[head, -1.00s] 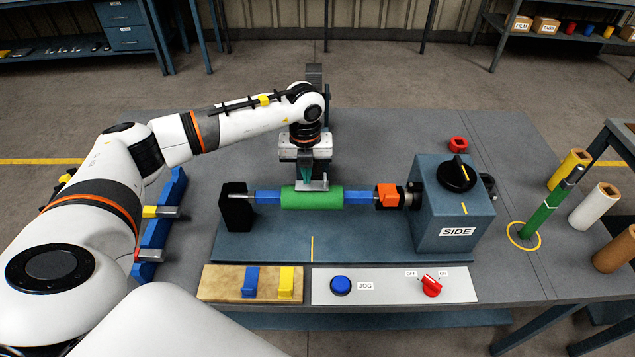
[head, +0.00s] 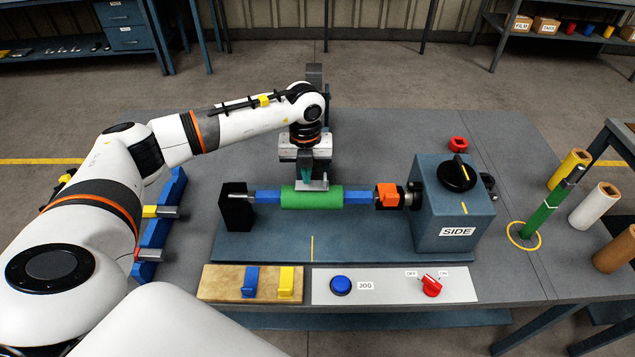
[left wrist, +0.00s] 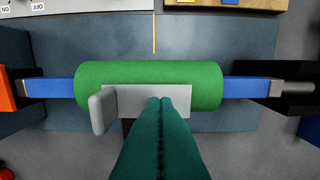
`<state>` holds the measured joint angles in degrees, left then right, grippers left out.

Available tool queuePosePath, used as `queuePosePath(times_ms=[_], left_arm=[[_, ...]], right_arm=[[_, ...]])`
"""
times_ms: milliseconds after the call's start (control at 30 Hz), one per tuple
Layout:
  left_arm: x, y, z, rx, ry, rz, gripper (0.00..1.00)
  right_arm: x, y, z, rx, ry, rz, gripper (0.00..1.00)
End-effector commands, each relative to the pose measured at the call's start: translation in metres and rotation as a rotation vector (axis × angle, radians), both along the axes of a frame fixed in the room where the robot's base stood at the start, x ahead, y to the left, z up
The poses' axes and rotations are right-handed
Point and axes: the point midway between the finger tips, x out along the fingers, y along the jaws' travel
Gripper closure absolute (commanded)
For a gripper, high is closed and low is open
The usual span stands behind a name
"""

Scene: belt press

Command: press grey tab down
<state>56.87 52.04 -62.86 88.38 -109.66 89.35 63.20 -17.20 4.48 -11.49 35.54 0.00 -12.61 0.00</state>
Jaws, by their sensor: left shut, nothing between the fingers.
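The grey tab (left wrist: 172,100) is a flat plate with a raised lip at one end. It lies over the green roll (left wrist: 206,86), and in the head view the tab (head: 318,186) shows just in front of my fingers. My left gripper (head: 307,180) is shut and empty, pointing down over the tab. In the left wrist view its teal fingertips (left wrist: 160,101) overlap the middle of the plate; I cannot tell whether they touch it. The green roll (head: 330,201) sits on a blue shaft. My right gripper is not in view.
The shaft runs from a black support (head: 236,208) to an orange collar (head: 387,194) and a blue drive box (head: 455,215) marked SIDE. In front are a blue JOG button (head: 341,285) and a red switch (head: 431,286).

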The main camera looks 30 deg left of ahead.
Motion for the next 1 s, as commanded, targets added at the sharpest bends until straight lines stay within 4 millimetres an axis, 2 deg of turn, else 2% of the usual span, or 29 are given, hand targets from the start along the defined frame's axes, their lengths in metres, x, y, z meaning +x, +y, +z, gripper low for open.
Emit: queuePosePath(times_ms=[1000], left_arm=[[-0.0001,-0.0003,-0.0111,0.000,0.000,-0.001,1.00]], right_arm=[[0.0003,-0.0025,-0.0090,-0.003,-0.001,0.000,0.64]])
